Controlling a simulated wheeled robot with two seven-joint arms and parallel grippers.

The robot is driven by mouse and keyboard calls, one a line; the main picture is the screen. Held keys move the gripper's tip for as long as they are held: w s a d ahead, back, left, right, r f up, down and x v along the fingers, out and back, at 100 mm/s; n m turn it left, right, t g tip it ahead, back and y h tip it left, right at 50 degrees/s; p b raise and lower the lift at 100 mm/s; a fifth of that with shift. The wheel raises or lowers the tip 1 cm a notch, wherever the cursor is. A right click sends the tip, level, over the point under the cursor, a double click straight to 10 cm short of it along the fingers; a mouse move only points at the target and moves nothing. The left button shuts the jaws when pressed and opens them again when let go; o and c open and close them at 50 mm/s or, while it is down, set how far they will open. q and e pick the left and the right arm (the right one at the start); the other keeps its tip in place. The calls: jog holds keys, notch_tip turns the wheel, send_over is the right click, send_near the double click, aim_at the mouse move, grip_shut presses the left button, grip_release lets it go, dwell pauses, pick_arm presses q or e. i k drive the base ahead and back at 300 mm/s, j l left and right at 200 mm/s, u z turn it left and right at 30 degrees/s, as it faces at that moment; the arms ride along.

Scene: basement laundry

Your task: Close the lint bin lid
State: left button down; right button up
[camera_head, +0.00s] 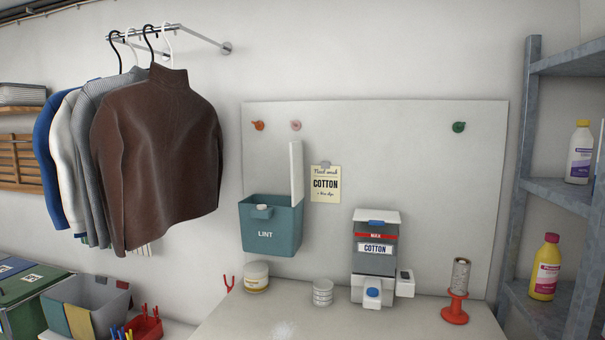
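The teal lint bin (265,236), labelled LINT, is fixed to the pale wall panel left of centre. Its white lid (297,173) stands upright at the bin's right side, so the bin is open at the top. The bin's contents are not clear from here. Neither of my grippers shows in the head view.
A dispenser labelled COTTON (375,262) stands on the table (240,315) to the right, with a jar (256,276) below the bin. Hanging sweaters (155,160) are left of the bin. A shelf (555,195) with bottles is at right.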

aim_at(296, 147)
jog(key=i+l, duration=0.2)
jog(key=i, duration=0.25)
jog(key=i+l+z, duration=0.15)
jog(key=i, duration=0.3)
jog(key=l, duration=0.05)
